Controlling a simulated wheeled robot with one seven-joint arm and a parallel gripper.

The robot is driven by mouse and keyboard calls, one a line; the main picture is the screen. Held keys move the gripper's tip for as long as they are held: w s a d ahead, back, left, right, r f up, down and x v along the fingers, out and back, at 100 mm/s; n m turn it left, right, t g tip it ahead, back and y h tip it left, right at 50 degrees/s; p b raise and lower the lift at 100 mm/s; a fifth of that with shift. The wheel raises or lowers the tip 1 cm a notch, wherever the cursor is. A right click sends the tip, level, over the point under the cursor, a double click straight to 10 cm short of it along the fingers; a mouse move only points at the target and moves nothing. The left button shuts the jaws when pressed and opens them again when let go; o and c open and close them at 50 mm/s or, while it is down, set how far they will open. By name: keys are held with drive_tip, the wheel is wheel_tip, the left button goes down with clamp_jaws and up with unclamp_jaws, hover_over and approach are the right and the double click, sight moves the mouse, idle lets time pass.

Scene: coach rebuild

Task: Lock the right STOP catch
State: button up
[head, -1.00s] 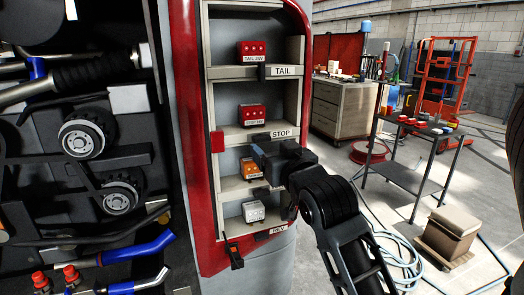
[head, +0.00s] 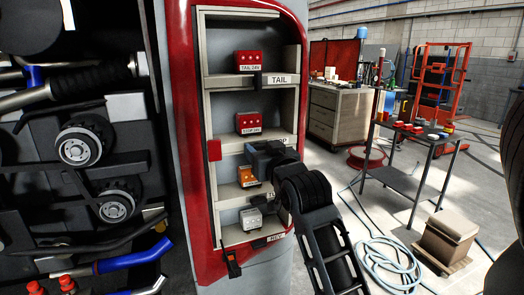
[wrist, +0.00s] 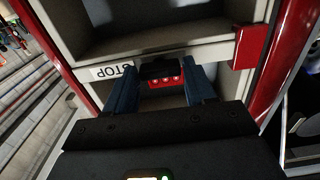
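The STOP lamp (head: 248,123) is a red block with a white label, on the shelf above my gripper (head: 262,152) in the head view. The STOP sign (head: 285,140) on the shelf edge is partly covered by my gripper. In the wrist view a black catch (wrist: 159,68) sits on the shelf edge beside the STOP sign (wrist: 111,71). It lies between the tips of my two blue fingers (wrist: 162,76), which stand apart on either side. Whether they touch it I cannot tell. In the head view the catch is hidden behind my gripper.
A red tab (head: 214,150) sits at the left end of the STOP shelf; it also shows in the wrist view (wrist: 252,45). The TAIL lamp (head: 249,62) is above; an orange lamp (head: 249,176) and a white lamp (head: 252,220) are below. The red frame (head: 188,170) borders the shelves.

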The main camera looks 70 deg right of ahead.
drive_tip(key=c, duration=0.6)
drive_tip(key=shift+c, duration=0.2)
drive_tip(key=shift+n, duration=0.3)
drive_tip(key=shift+r+n+p, duration=0.1)
drive_tip(key=shift+n+p, duration=1.1)
drive_tip(key=shift+p, duration=0.05)
drive_tip(key=n+p, duration=0.1)
drive_tip(key=n, duration=0.1)
drive_tip(key=shift+n, duration=0.4)
drive_tip(key=n, duration=1.2)
drive_tip(key=shift+f, duration=0.25)
drive_tip(key=shift+n, duration=0.3)
